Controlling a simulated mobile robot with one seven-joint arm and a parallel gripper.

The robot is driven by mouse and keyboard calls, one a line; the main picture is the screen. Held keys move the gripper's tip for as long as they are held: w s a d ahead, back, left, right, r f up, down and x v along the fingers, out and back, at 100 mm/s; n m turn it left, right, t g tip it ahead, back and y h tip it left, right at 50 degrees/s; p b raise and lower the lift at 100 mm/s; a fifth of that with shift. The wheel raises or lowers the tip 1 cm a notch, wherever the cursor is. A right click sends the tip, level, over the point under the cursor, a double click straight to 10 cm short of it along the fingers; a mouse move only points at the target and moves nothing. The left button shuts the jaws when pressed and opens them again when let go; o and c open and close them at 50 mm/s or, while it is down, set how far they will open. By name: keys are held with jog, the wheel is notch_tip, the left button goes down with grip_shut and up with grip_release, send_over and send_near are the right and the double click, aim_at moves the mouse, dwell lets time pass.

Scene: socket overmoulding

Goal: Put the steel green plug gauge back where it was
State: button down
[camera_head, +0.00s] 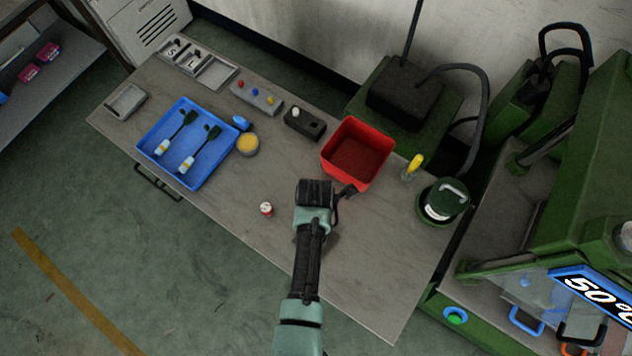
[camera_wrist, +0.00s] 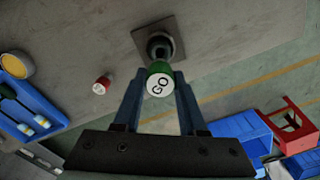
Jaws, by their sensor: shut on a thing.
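The plug gauge (camera_wrist: 159,69) shows in the wrist view with a green body, a round white end marked "GO" and a dark metal part beyond it. My gripper (camera_wrist: 162,78) is shut on it, one finger on each side. Beyond the gauge is a grey square plate (camera_wrist: 141,37); I cannot tell whether the gauge touches it. In the head view my gripper (camera_head: 343,194) is over the bench, just at the near side of the red bin (camera_head: 345,178). The gauge cannot be made out there.
On the bench (camera_head: 365,270) are a small red-and-white piece (camera_head: 266,209), a blue tray (camera_head: 150,146) with two dark-green-ended pieces, a yellow-topped tub (camera_head: 248,145), a black block (camera_head: 303,124) and a green canister (camera_head: 443,202). The front right of the bench is clear.

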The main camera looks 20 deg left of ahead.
dwell(0.3)
jog(key=s+d+f+m+b, duration=0.1)
jog(key=s+d+m+b, duration=0.15)
jog(key=d+b, duration=0.4)
jog(key=s+d+f+m+b, duration=0.2)
jog(key=d+m+b, duration=0.2)
jog(key=d, duration=0.6)
jog(key=shift+a+f, duration=0.15)
jog(key=shift+f, duration=4.35)
jog(key=shift+f, duration=0.15)
jog(key=shift+c, duration=2.3)
grip_release()
